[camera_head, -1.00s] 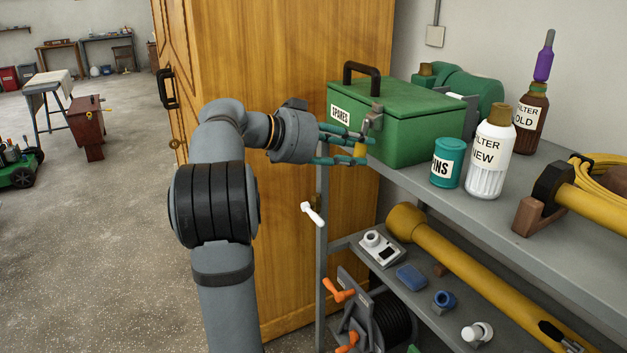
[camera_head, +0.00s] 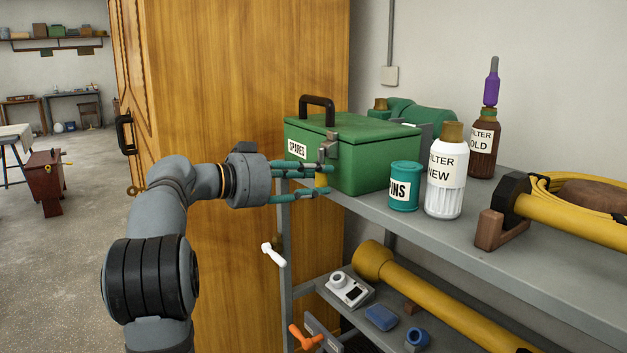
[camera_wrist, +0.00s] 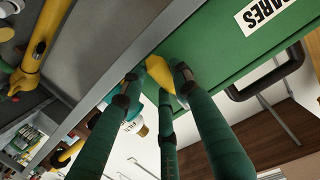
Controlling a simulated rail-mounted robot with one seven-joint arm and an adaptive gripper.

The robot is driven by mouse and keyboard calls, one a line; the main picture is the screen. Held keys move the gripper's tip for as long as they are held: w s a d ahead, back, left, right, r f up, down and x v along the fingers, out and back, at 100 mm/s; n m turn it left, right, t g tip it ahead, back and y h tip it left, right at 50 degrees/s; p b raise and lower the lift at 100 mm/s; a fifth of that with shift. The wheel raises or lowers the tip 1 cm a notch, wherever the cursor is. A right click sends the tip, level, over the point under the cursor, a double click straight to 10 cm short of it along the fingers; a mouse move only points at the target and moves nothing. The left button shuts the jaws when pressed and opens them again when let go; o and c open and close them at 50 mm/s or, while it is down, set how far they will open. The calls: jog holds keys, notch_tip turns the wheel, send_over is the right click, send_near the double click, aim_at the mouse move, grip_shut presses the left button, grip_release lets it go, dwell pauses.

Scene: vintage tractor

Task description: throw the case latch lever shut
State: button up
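The green case (camera_head: 352,165) labelled SPARES stands on the upper shelf with its lid down. Its grey metal latch (camera_head: 329,148) is on the front face near the right corner. The latch lever's yellow end (camera_head: 320,181) hangs below the latch; it also shows in the wrist view as a yellow tapered grip (camera_wrist: 159,74). My gripper (camera_head: 325,181) has its teal fingers spread above and below the yellow end. In the wrist view my gripper's fingers (camera_wrist: 150,85) lie on both sides of it, with gaps visible; exact contact is unclear.
A teal tin (camera_head: 404,187) and a white filter bottle (camera_head: 445,172) stand right of the case on the grey shelf (camera_head: 440,232). A wooden cabinet (camera_head: 235,110) stands close behind my arm. A white-handled lever (camera_head: 273,254) is below my gripper.

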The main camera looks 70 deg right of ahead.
jog(key=o, duration=0.5)
jog(key=shift+c, duration=0.2)
jog(key=v, duration=1.2)
